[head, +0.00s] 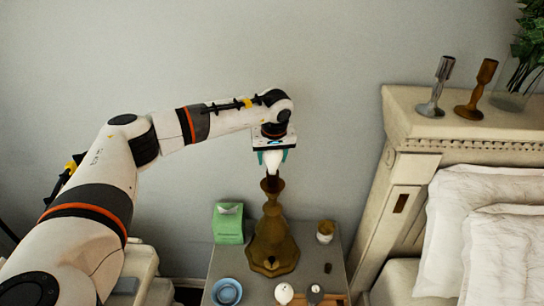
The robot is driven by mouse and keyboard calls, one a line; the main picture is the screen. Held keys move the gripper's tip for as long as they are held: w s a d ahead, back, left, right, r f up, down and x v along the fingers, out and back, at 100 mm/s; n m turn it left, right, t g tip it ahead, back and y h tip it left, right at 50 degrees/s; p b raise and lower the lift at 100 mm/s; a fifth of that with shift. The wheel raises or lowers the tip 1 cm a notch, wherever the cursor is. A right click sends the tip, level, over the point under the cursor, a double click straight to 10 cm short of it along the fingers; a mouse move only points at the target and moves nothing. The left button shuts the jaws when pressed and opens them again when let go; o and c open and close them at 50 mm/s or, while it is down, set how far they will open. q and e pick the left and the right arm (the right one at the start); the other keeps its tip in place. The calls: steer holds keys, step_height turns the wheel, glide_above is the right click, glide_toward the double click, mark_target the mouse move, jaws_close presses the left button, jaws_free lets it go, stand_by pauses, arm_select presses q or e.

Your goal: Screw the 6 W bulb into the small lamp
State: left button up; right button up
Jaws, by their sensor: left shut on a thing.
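My left gripper (273,159) points down and is shut on a white bulb (272,163). The bulb is held right above the top of the small lamp (271,235), a brass-coloured base with a dark neck. The bulb's lower end meets or nearly meets the lamp's top; I cannot tell whether it is in the socket. The wattage marking cannot be read. The lamp stands upright on a grey nightstand (225,258). My right gripper is not in view.
A green tissue box (229,226), a blue bowl (227,292), a white round item (284,292), a dark-topped item (315,293) and a small cup (325,232) surround the lamp. The bed's headboard (405,150) rises at right, with two candlesticks (436,87) (477,90) on top.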

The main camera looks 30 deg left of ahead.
arm_select(q)
steer(key=shift+m+t+h, duration=0.3)
steer(key=shift+m+h, duration=0.1)
steer(key=shift+m, duration=1.3)
steer(key=shift+d+m+h+b, duration=0.1)
steer(key=shift+m+h+b, duration=0.25)
steer(key=shift+m, duration=1.35)
steer(key=m+h, duration=0.1)
steer(key=m, duration=0.2)
steer(key=shift+d+b, duration=0.1)
steer(key=shift+b, duration=0.3)
steer(key=o, duration=0.8)
steer(key=shift+w, duration=0.1)
